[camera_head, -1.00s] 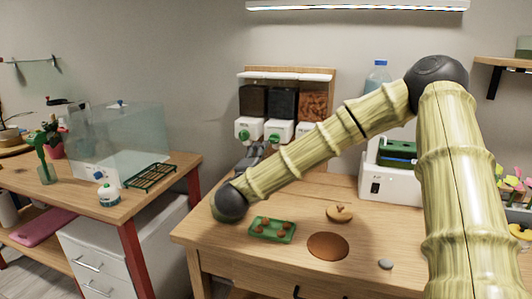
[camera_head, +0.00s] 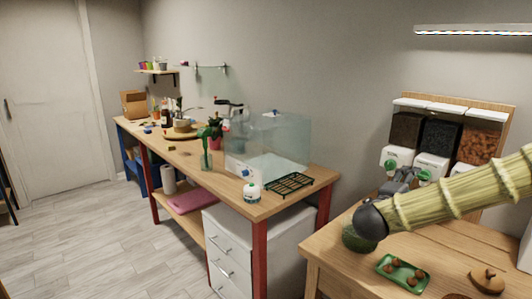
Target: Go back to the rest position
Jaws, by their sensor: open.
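My arm reaches in from the right edge over the near wooden table (camera_head: 335,250). My gripper (camera_head: 405,180) is open and small in view. It is partly hidden behind my dark wrist joint and is in front of the dispensers (camera_head: 430,165) in the picture. I see nothing held in it. A round green thing (camera_head: 352,238) on the table is partly covered by the wrist joint.
A green tray (camera_head: 385,272) with several brown pieces and a wooden lid-like piece (camera_head: 487,280) lie on the table. The floor at left is clear.

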